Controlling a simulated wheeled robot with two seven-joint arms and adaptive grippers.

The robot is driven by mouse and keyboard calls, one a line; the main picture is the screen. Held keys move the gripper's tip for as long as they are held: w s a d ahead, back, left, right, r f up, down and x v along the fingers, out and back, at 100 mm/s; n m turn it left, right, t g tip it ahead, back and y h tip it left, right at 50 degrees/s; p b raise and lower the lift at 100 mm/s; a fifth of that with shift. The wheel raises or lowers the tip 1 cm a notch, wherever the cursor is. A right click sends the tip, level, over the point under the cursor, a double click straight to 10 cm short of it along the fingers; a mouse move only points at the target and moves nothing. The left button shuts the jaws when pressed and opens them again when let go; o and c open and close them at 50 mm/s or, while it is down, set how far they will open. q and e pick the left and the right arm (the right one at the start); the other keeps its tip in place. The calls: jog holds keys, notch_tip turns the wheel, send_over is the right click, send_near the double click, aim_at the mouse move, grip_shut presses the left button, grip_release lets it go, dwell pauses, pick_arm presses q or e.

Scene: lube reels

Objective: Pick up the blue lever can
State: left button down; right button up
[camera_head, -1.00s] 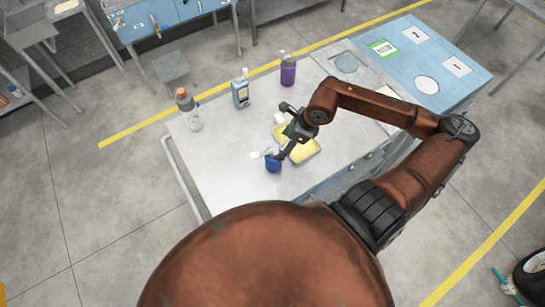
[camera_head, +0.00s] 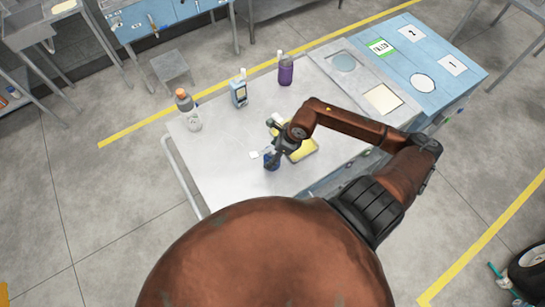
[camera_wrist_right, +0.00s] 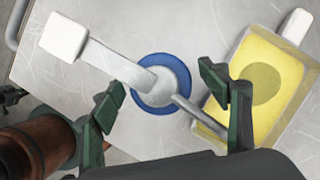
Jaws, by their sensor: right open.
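The blue lever can (camera_head: 271,162) stands on the grey metal table near its front edge. In the right wrist view its round blue rim (camera_wrist_right: 180,68) shows from above, with a grey lever and a white end block (camera_wrist_right: 63,37) reaching to the upper left. My right gripper (camera_head: 275,149) is over the can and partly covers it in the head view. In the right wrist view its open fingers (camera_wrist_right: 161,92) lie on either side of the can, with gaps to the rim. I cannot tell how high the fingertips are.
A yellow-filled tray (camera_head: 303,150) lies close on the can's right. A clear bottle with an orange cap (camera_head: 188,112), a blue container (camera_head: 239,92) and a purple bottle (camera_head: 286,71) stand farther back. The table (camera_head: 225,160) is clear left of the can.

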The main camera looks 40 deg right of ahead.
jog(key=shift+c, duration=0.3)
jog(key=c, duration=1.6)
jog(key=shift+r, duration=0.1)
jog(key=shift+c, duration=0.2)
